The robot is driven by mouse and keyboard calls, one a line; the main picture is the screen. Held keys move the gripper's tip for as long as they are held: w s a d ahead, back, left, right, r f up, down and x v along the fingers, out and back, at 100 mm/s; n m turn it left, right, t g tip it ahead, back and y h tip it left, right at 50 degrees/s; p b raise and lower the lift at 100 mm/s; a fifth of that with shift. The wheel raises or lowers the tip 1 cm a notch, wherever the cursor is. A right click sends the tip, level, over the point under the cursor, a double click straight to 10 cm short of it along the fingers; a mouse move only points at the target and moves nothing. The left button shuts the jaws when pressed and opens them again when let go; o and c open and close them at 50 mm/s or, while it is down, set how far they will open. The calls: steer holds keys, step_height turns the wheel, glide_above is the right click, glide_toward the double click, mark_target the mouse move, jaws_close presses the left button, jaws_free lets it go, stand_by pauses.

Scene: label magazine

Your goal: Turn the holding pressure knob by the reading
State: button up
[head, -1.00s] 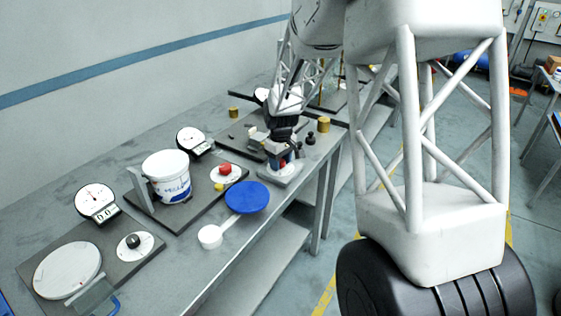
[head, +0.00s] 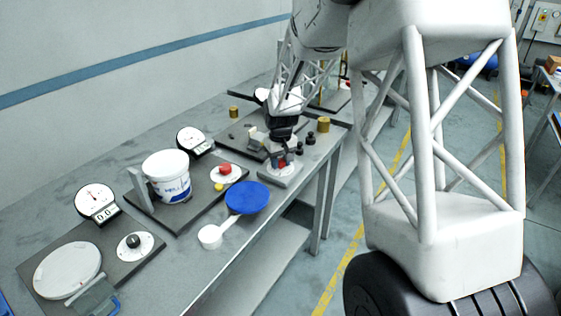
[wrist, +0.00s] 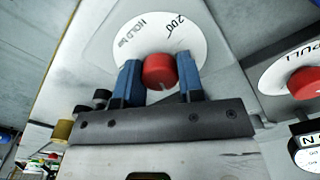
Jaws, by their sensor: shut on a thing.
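The holding pressure knob (wrist: 159,70) is a red round knob with a pale mark. It stands on a white dial (wrist: 186,44) lettered "HOLD bar" and "200". My gripper (wrist: 160,80) has its two blue fingers on either side of the knob and is shut on it. In the head view my gripper (head: 279,159) is at the same knob, which it mostly hides, above the white dial (head: 277,171) near the bench's front edge. I cannot tell which gauge gives its reading.
A red knob marked "PULL" (wrist: 306,83) is close at the right in the wrist view, with a display (wrist: 306,152) below it. Two dark knobs (head: 297,151) and a brass cylinder (head: 323,124) stand near my gripper. A bucket (head: 167,176), gauges (head: 193,140) and a blue disc (head: 247,197) are further left.

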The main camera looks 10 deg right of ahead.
mark_target(281, 161)
steer(key=shift+m, duration=0.3)
steer(key=o, duration=0.9)
steer(key=shift+r, duration=0.15)
steer(key=shift+r, duration=3.8)
steer(key=shift+s, duration=0.1)
